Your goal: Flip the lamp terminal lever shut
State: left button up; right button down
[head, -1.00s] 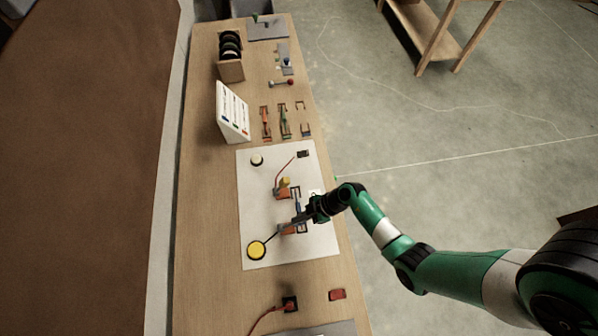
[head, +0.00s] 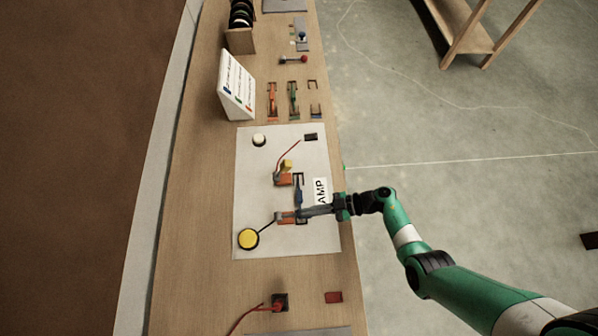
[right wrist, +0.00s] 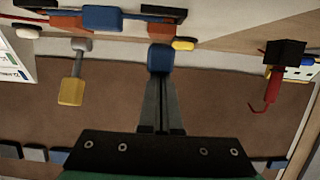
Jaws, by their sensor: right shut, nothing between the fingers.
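The white board (head: 250,200) carries two orange terminals. The near orange terminal (head: 285,218) has a black wire to the yellow lamp (head: 249,239). The far orange terminal (head: 283,180) has a raised yellow-tabbed lever, which also shows in the right wrist view (right wrist: 72,90). My right gripper (head: 304,212) is shut and empty, its fingers pointing left beside the near terminal. In the right wrist view its fingertips (right wrist: 160,86) are right at a blue lever tab (right wrist: 160,58); whether they touch is unclear. The head view hides most of this lever. My left gripper is out of view.
A white button (head: 259,140) sits at the board's far left. A black block with a red plug (head: 280,301) stands nearer on the bench.

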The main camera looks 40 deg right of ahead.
jog(key=shift+s+d+f+t+y+b, duration=0.15)
jog(key=shift+f+t+y+b, duration=0.4)
jog(key=shift+b, duration=0.55)
notch_tip(320, 180, up, 5)
jog(key=p, duration=0.5)
jog(key=v, duration=0.9)
jog(key=shift+s+d, duration=0.15)
jog(key=shift+d, duration=0.2)
